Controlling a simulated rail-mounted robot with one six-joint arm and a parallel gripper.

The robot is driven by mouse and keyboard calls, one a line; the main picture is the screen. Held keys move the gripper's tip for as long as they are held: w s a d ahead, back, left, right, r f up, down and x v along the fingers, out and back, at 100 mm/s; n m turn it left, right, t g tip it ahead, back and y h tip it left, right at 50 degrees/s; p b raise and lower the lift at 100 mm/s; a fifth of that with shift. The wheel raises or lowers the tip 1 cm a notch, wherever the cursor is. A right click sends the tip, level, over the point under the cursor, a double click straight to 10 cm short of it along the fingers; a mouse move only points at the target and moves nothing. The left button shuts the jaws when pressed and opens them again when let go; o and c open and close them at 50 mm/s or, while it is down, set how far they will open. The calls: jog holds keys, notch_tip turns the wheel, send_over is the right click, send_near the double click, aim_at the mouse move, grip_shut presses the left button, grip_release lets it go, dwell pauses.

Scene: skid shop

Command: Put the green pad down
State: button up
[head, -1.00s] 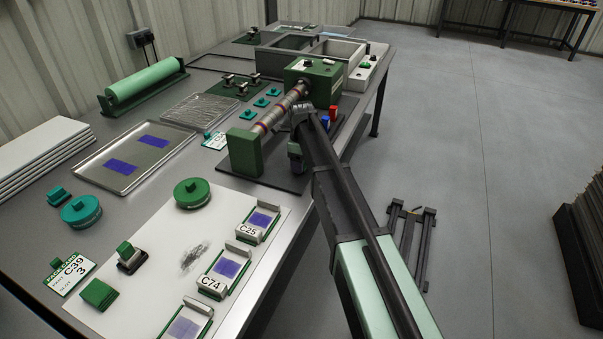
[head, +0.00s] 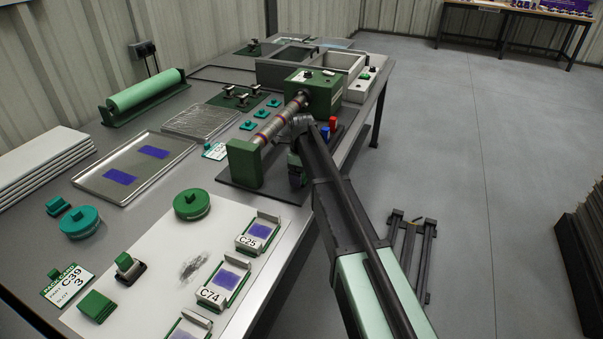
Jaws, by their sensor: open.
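A square green pad-like block (head: 97,306) lies at the front left of the white sheet (head: 150,304). A round green piece with a knob (head: 191,204) sits at the sheet's back edge. I cannot tell which one is the green pad. My gripper (head: 296,176) hangs small and dark at the end of my arm, beside the dark base plate of the green machine (head: 314,92). It is open, and I see nothing held in it. Its fingers are hard to make out, partly hidden by my arm.
Label holders marked C25 (head: 258,234) and C74 (head: 224,288) line the sheet's right side. A metal tray with blue patches (head: 90,186), a teal round piece (head: 80,222) and a green roller (head: 145,90) stand left. The sheet's middle is mostly bare, with a dark smudge.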

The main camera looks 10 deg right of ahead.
notch_tip(320, 180, up, 12)
jog(key=p, duration=1.1)
jog(key=s+n, duration=2.5)
jog(key=s, duration=0.7)
jog(key=shift+f+b, duration=0.35)
jog(key=shift+b, duration=0.05)
jog(key=shift+r, duration=0.1)
notch_tip(320, 180, up, 4)
jog(key=p, duration=0.4)
jog(key=shift+r+p, duration=0.25)
jog(key=shift+p, duration=0.1)
